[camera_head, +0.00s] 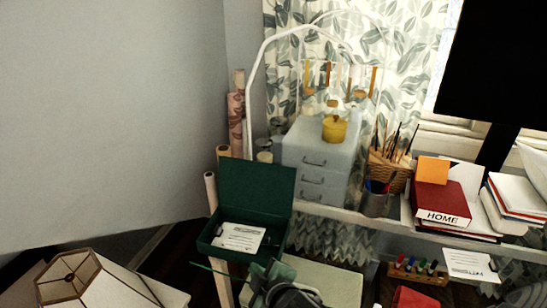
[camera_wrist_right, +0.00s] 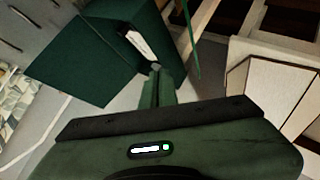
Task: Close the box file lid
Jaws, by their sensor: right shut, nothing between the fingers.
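The green box file (camera_head: 243,212) stands on a desk edge at the lower middle of the head view. Its lid (camera_head: 257,188) is raised and leans back, and papers (camera_head: 240,236) with a label lie inside. In the right wrist view the box file's lid (camera_wrist_right: 82,58) spreads to the left, with the white papers (camera_wrist_right: 138,40) in the opening. My right gripper (camera_head: 272,268) is at the box's front right corner, and its shut fingers (camera_wrist_right: 156,70) point toward the box. I cannot tell if they touch it. My left gripper is not in view.
A grey drawer unit (camera_head: 313,157) with a yellow pot (camera_head: 334,128) stands behind the box. A pencil holder (camera_head: 376,202), red book (camera_head: 441,200) and marker rack (camera_head: 417,274) are to the right. A lampshade (camera_head: 92,284) is at the lower left.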

